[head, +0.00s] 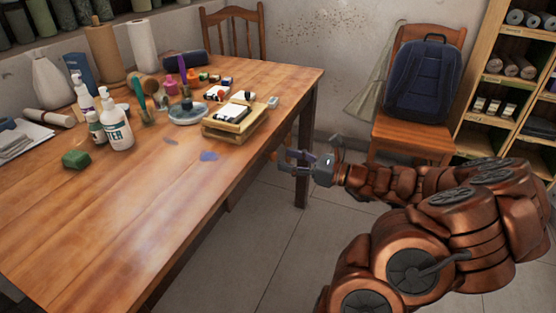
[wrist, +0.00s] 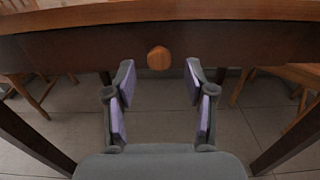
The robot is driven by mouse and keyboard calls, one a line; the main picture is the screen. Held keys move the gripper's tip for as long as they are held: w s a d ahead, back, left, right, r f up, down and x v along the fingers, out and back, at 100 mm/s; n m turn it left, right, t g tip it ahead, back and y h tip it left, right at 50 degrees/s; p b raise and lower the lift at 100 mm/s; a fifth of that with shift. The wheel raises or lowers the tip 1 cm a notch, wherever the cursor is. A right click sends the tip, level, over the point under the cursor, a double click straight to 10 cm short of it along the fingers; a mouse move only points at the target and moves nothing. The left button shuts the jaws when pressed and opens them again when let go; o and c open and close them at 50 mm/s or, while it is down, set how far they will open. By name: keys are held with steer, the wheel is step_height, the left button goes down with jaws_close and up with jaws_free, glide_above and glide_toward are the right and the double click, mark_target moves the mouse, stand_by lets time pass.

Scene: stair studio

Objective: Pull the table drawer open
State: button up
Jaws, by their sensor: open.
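The wooden table (head: 150,195) fills the left of the head view. Its edge (wrist: 160,14) crosses the top of the wrist view. Below that edge is the dark drawer front (wrist: 100,45) with a round wooden knob (wrist: 159,58). The drawer looks shut, though its outline is hard to make out. My gripper (head: 287,162) is beside the table's right side in the head view. In the wrist view my gripper (wrist: 160,75) is open and empty, its purple-padded fingers either side of the knob's line. The knob shows just beyond the fingertips, and I see no contact.
Bottles (head: 115,122), a wooden block stand (head: 236,122) and several craft items stand on the table. A chair (head: 425,128) with a blue backpack (head: 418,80) and a shelf (head: 505,75) are behind my arm. Table legs (wrist: 35,140) flank the gripper; tiled floor (wrist: 245,120) lies below.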

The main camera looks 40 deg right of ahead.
mark_target(276, 157)
steer(key=shift+b+x, duration=0.3)
steer(key=shift+x, duration=1.55)
steer(key=shift+c, duration=0.4)
jaws_close()
steer(key=shift+s, duration=0.1)
